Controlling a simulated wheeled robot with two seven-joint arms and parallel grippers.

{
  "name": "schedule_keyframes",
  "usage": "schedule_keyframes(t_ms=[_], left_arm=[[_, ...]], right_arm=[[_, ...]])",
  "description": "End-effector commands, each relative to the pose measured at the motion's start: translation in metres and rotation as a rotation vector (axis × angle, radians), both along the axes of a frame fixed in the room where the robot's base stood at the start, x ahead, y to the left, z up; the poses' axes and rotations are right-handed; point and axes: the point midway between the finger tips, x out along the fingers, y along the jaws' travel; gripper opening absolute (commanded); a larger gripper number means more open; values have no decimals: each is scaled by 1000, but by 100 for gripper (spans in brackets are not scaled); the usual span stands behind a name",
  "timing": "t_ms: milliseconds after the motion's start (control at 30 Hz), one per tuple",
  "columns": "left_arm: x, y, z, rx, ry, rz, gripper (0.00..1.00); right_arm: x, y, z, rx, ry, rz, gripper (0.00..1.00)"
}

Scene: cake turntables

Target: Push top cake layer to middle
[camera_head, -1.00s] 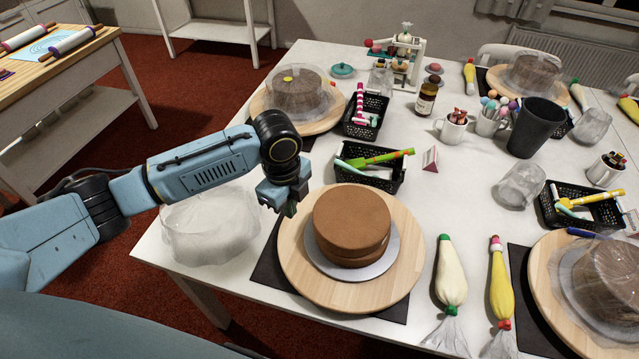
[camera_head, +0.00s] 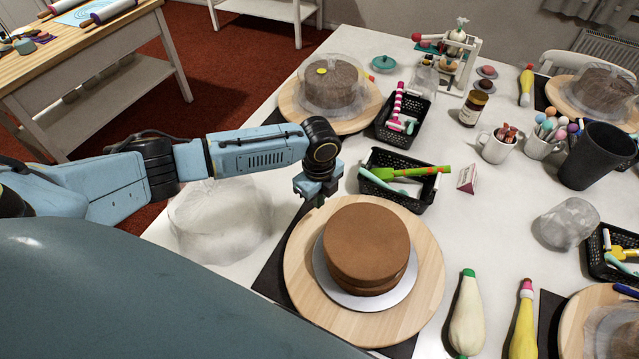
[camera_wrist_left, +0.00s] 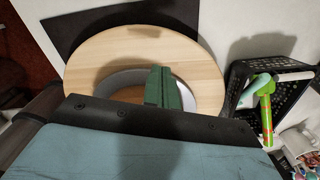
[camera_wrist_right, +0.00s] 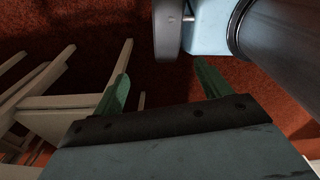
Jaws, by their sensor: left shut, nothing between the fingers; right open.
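The brown top cake layer (camera_head: 367,238) rests on a second brown layer (camera_head: 385,288), which peeks out at the lower right. The top layer looks shifted a little to the upper left. Both sit on a grey round board (camera_head: 345,291) on a wooden turntable (camera_head: 422,307). My left gripper (camera_head: 317,201) is shut and empty, at the cake's upper left, over the turntable's edge. In the left wrist view its green fingers (camera_wrist_left: 163,88) are together and partly hide the cake. My right gripper (camera_wrist_right: 163,88) is open and empty above the red carpet.
A black basket (camera_head: 413,205) with a green tool stands just behind the turntable. A clear crumpled cover (camera_head: 220,220) lies to its left. A white piping bag (camera_head: 467,315) and a yellow one (camera_head: 524,325) lie to its right.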

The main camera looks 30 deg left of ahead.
Motion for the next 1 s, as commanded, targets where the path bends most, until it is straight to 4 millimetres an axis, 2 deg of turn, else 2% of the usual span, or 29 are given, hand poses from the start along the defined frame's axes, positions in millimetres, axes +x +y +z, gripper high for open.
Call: schedule_keyframes(t_ms=[100, 200, 367, 700, 1000], left_arm=[[-6, -21, 2, -2, 0, -5, 0], [-9, -30, 2, 0, -1, -3, 0], [-11, -38, 1, 0, -1, -1, 0], [-12, -39, 1, 0, 0, 0, 0], [-18, -59, 3, -2, 2, 0, 0]], right_arm=[[16, 2, 7, 4, -26, 0, 76], [21, 3, 10, 6, -35, 0, 76], [19, 3, 10, 5, -31, 0, 76], [9, 2, 10, 3, -16, 0, 76], [9, 2, 27, 3, -15, 0, 76]])
